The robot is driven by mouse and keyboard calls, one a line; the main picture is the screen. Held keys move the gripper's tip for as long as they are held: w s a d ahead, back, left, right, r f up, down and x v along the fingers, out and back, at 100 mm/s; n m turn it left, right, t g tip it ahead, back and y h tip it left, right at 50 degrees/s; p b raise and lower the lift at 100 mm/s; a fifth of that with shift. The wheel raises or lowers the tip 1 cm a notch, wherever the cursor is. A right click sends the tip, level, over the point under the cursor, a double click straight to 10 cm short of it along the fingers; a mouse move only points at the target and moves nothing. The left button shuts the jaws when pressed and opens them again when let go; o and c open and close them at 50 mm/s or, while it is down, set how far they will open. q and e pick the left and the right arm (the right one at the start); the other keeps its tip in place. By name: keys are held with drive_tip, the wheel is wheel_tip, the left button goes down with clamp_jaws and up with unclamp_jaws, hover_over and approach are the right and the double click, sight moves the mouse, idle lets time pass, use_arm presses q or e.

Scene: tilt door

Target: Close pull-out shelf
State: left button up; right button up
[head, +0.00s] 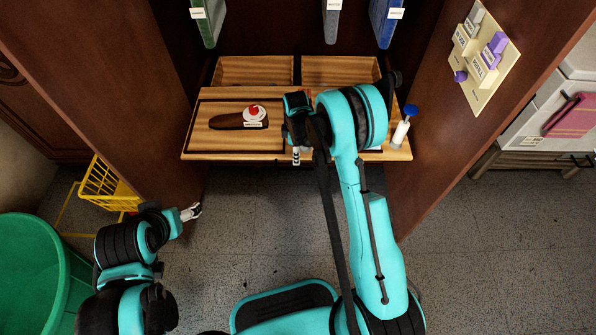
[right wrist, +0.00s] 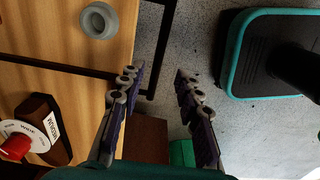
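The wooden pull-out shelf (head: 188,143) sticks out of the brown cabinet, with its front edge over the grey floor. Its wood also fills the left of the right wrist view (right wrist: 55,85). My right gripper (head: 296,155) is at the shelf's front edge, partly hidden by my arm. In the right wrist view its fingers (right wrist: 157,78) are apart, with nothing held between them. The left finger overlaps the shelf edge and the right one is over the floor; contact cannot be told. My left gripper (head: 190,212) hangs left of the shelf, apart from it; its opening is unclear.
A dark brown object with a red knob (head: 240,120) and a white bottle with a blue cap (head: 401,130) are on the shelf. A grey ring (right wrist: 98,20) also lies there. Cabinet side panels (head: 95,85) flank it. A yellow basket (head: 107,184) and green bin (head: 35,270) stand left.

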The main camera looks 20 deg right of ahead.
sight(296, 168)
wheel_tip(296, 168, down, 8)
drive_tip(key=b, duration=0.3)
drive_tip(key=shift+r, duration=0.25)
clamp_jaws()
